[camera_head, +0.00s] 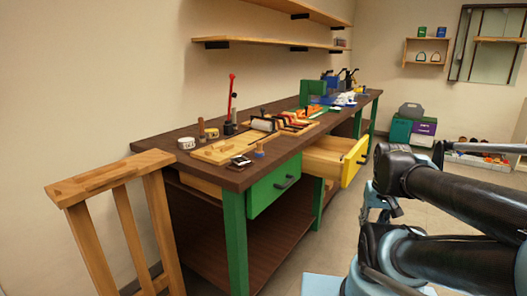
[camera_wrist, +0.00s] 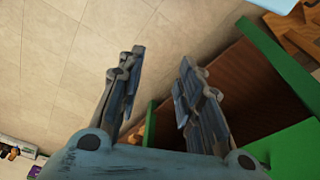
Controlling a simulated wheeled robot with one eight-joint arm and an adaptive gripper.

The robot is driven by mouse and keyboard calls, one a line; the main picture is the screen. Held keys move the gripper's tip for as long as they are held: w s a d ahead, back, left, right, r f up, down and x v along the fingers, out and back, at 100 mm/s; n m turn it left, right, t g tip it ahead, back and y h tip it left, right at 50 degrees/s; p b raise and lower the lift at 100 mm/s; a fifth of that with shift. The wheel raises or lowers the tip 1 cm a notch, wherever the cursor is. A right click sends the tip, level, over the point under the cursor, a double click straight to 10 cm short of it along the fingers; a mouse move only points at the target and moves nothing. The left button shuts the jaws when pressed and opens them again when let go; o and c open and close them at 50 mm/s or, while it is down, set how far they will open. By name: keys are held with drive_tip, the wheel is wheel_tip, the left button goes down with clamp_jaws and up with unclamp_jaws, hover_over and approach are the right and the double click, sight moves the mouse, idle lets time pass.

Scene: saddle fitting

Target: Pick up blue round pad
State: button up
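My gripper (camera_wrist: 160,62) shows in the wrist view with its two grey-blue fingers apart and nothing between them. It is over the tiled floor beside the bench's green frame, away from the bench top. No blue round pad can be made out for certain in either view.
The brown workbench (camera_head: 215,178) has green legs, a green drawer (camera_head: 272,190) and an open yellow drawer (camera_head: 354,160) sticking out. Tools and wooden boards crowd its top. A wooden stand (camera_head: 108,178) is at its near end. Bare floor (camera_wrist: 60,60) lies beside the bench.

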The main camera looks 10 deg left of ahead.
drive_tip(key=o, duration=0.3)
drive_tip(key=w+a+r+m+g+y, duration=0.1)
drive_tip(key=w+a+r+m, duration=0.4)
drive_tip(key=w+a+r, duration=0.75)
drive_tip(key=w+a+r+m+g+y, duration=0.1)
drive_tip(key=w+a+r+m+y, duration=0.1)
drive_tip(key=w+a+r+m, duration=0.9)
drive_tip(key=w+a+r+n+g, duration=0.1)
drive_tip(key=a+r, duration=0.3)
drive_tip(key=a, duration=0.2)
drive_tip(key=w+a+r+n, duration=0.1)
drive_tip(key=a+r, duration=0.3)
drive_tip(key=a, duration=0.3)
hover_over(259, 150)
drive_tip(key=w+d, duration=0.1)
drive_tip(key=w, duration=0.2)
wheel_tip(259, 150, down, 11)
drive_tip(key=shift+s+d+x, duration=0.1)
drive_tip(key=shift+s+x, duration=0.1)
drive_tip(key=shift+x, duration=0.8)
drive_tip(key=shift+s+d+x, duration=0.1)
drive_tip(key=shift+s+x, duration=0.15)
drive_tip(key=shift+x, duration=0.75)
drive_tip(key=shift+s+x, duration=0.2)
drive_tip(key=shift+x, duration=0.8)
drive_tip(key=c, duration=0.9)
